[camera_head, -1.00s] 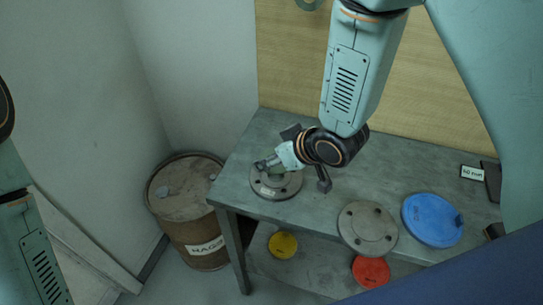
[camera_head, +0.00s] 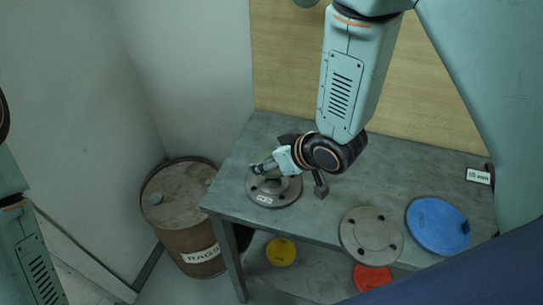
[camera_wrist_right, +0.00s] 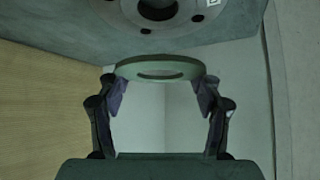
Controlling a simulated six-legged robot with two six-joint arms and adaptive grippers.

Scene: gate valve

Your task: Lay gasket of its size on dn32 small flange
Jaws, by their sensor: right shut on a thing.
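The small grey flange (camera_head: 288,194) with a white label lies flat at the left end of the workbench. Its central hole and bolt holes show at the top of the right wrist view (camera_wrist_right: 188,30). My right gripper (camera_head: 262,168) is just above it in the head view and hides part of it. In the right wrist view my right gripper (camera_wrist_right: 160,88) is shut on a greenish flat ring gasket (camera_wrist_right: 160,63). The gasket is apart from the flange there. My left arm shows at the left edge, but its gripper is out of view.
A larger grey flange (camera_head: 370,235) and a blue disc (camera_head: 437,226) lie at the bench's right front. A yellow disc (camera_head: 281,251) and a red disc (camera_head: 372,277) are lower down. A drum marked RAGS (camera_head: 182,215) stands left. The bench (camera_head: 375,180) is clear behind the flanges.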

